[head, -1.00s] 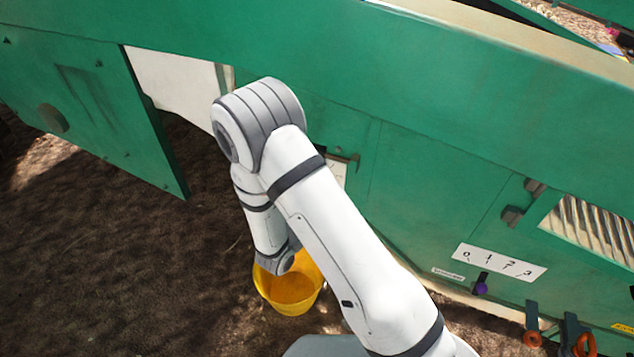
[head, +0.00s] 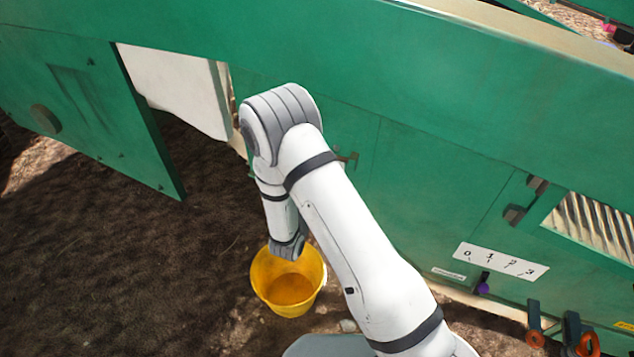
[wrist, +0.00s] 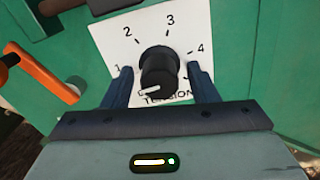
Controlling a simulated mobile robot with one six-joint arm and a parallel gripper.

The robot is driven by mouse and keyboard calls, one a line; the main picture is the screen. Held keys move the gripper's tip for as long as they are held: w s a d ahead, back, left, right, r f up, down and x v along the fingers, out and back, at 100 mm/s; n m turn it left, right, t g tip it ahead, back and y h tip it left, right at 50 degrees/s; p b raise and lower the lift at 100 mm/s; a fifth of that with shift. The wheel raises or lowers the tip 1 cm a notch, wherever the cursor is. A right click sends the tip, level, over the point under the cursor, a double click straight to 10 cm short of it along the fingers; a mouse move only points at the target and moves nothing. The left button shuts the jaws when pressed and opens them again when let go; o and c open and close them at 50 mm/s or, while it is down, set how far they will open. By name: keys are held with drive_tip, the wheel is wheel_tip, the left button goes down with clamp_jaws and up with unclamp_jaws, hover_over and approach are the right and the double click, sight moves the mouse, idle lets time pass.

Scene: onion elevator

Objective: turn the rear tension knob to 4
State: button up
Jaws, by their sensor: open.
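The tension knob (wrist: 158,72) is black and round, on a white plate (wrist: 112,42) marked 1, 2, 3, 4 and TENSION. Its white pointer is at its lower left, below the 1, near the start of the lettering. My gripper (wrist: 160,68) is open, with one dark finger on each side of the knob. A gap shows between each finger and the knob, and I cannot tell how deep the fingers reach. The right finger is just below the 4. In the head view my arm hides the gripper, knob and plate.
An orange handle (wrist: 45,72) is left of the plate in the wrist view. A yellow bucket (head: 288,308) stands on the soil below my arm. A green door (head: 85,110) hangs open at left. Another scale (head: 500,262) with a purple-tipped lever (head: 483,287) is at right.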

drive_tip(key=shift+c, duration=0.2)
drive_tip(key=c, duration=0.9)
drive_tip(key=shift+m+b, duration=0.3)
drive_tip(key=shift+b, duration=0.1)
